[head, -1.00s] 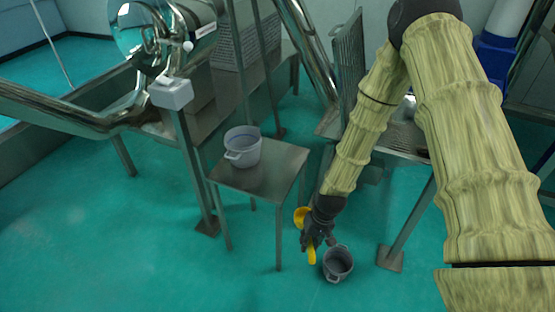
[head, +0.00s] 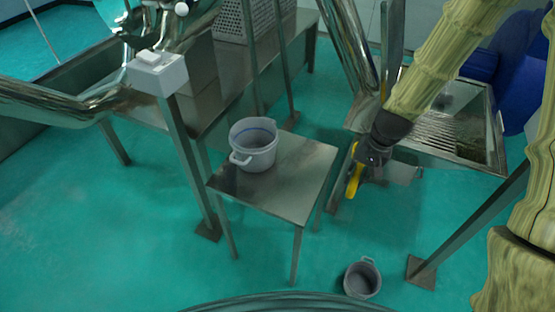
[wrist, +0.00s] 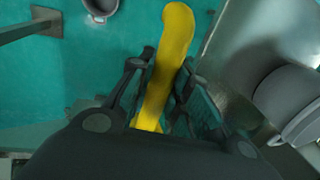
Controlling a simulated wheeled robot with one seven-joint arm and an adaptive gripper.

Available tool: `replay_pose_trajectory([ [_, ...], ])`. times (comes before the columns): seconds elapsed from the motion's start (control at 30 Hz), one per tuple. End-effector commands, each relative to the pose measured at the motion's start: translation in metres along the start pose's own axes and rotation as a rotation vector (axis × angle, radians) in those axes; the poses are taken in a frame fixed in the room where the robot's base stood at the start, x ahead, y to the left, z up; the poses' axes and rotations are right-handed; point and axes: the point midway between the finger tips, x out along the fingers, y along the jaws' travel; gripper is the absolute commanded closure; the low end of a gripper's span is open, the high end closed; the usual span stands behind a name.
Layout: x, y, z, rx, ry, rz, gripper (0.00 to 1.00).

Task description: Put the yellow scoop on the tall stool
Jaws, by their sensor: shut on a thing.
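The yellow scoop (head: 354,179) is held in my gripper (head: 372,160), just right of the stool in the head view. In the wrist view the scoop (wrist: 165,65) runs up between the two dark fingers, and my gripper (wrist: 158,95) is shut on it. The tall stool (head: 300,187) has a square metal top and thin legs. A grey pot with a handle (head: 254,150) stands on the back left part of its top. The stool top also shows at the right of the wrist view (wrist: 228,60).
Another grey pot (head: 361,281) stands on the floor in front of the stool. A metal tray stand (head: 445,125) is behind my gripper at the right. A white box on a post (head: 158,72) stands left of the stool. The stool top's front and right are bare.

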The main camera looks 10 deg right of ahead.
Motion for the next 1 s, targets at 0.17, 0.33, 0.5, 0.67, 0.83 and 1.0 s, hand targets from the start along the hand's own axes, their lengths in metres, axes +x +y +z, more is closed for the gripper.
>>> replay_pose_trajectory([
  [0.17,0.005,-0.017,-0.003,0.005,0.002,0.003,1.0],
  [0.33,0.015,-0.051,-0.006,0.004,0.002,0.002,1.0],
  [0.5,0.025,-0.086,-0.01,0.003,0.003,0.002,1.0],
  [0.67,0.034,-0.117,-0.013,0.0,0.003,0.002,1.0],
  [0.83,0.041,-0.142,-0.015,0.001,0.002,0.002,1.0],
  [1.0,0.044,-0.152,-0.016,0.002,0.001,0.001,1.0],
])
